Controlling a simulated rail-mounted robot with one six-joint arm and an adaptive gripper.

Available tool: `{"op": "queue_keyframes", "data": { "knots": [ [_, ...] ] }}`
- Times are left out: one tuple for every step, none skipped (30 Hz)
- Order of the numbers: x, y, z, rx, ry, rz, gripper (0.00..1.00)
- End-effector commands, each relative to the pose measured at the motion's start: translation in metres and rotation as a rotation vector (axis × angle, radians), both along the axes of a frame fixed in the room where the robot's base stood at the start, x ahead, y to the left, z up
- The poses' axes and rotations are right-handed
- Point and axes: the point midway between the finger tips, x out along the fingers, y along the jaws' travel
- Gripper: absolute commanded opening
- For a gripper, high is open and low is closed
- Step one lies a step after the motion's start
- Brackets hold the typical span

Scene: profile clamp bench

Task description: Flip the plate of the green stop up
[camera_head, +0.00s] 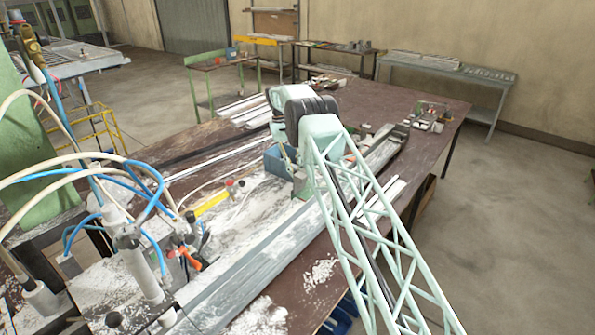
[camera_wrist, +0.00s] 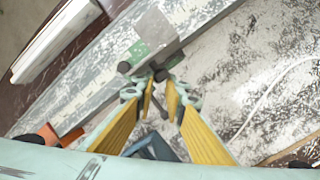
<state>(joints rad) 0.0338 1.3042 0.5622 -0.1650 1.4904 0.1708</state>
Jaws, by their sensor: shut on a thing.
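The green stop (camera_wrist: 138,50) sits on the long metal profile rail in the wrist view, with a pale grey block beside it. A dark bar with dark round knobs lies along its near side. My gripper (camera_wrist: 160,82) has two yellow fingers, and their tips are closed around a dark knob (camera_wrist: 160,74) at the end of that bar. Whether the plate is tilted is hard to tell. In the head view my arm's wrist hides the fingertips and most of the stop.
A long metal profile rail (camera_head: 235,270) runs across the brown bench, dusted with white. A blue box (camera_head: 278,160) stands beside my wrist. Hoses and a clamp column (camera_head: 138,265) crowd the near left. Pale strips (camera_head: 393,190) lie right of my arm.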

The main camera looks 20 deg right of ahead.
Motion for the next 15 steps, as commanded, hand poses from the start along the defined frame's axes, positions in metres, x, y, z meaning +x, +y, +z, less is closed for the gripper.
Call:
{"op": "queue_keyframes", "data": {
  "knots": [
    [-0.0011,0.0149,-0.0060,0.012,0.004,0.006,0.12],
    [-0.0010,0.0147,-0.0057,0.012,0.004,0.006,0.15],
    [-0.0008,0.0149,-0.0054,0.011,0.005,0.006,0.19],
    [-0.0008,0.0149,-0.0050,0.012,0.004,0.006,0.21],
    [-0.0007,0.0148,-0.0047,0.012,0.004,0.006,0.24],
    [-0.0006,0.0145,-0.0042,0.012,0.003,0.006,0.27],
    [-0.0005,0.0144,-0.0038,0.012,0.003,0.005,0.27],
    [-0.0004,0.0140,-0.0034,0.012,0.003,0.005,0.27],
    [-0.0004,0.0138,-0.0029,0.012,0.003,0.005,0.27],
    [-0.0003,0.0136,-0.0024,0.012,0.002,0.005,0.27],
    [-0.0002,0.0134,-0.0021,0.012,0.002,0.004,0.27],
    [0.0000,0.0132,-0.0016,0.012,0.002,0.004,0.27],
    [0.0000,0.0131,-0.0013,0.011,0.001,0.005,0.27],
    [0.0002,0.0129,-0.0009,0.011,0.001,0.005,0.27],
    [0.0003,0.0128,-0.0005,0.011,0.001,0.005,0.27]
  ]
}}
